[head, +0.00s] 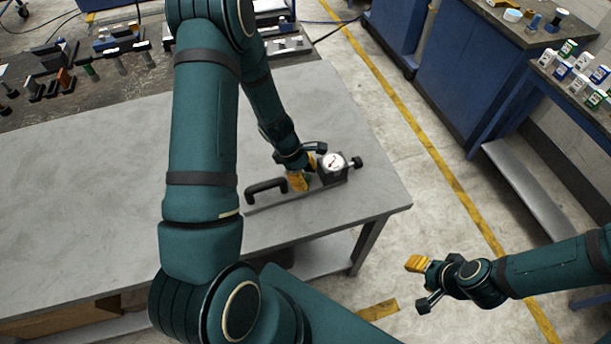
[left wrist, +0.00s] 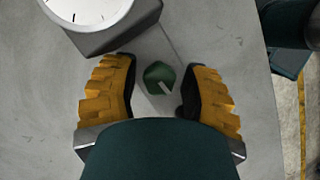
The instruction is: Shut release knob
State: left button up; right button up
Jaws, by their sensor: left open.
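The release knob (left wrist: 160,78) is dark green with a pale mark on its top. In the left wrist view it sits on a light grey base plate, between the fingers of my left gripper (left wrist: 158,92). The yellow-padded fingers are open, with a gap on each side of the knob. In the head view my left gripper (head: 305,178) is at the fixture, and the knob is hidden there. A dial gauge (head: 334,163) with a white face stands just right of the gripper. My right gripper (head: 418,264) hangs beyond the table's right edge; its finger gap is unclear.
A black handle (head: 266,189) lies left of the gripper on the fixture. The grey table (head: 120,200) is clear on its left side. A dark bench (head: 90,85) with tools stands behind, and a blue cabinet (head: 470,85) stands at the right.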

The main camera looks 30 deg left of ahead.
pick_arm(q)
grip_shut()
jog(key=shift+m, duration=0.6)
grip_release()
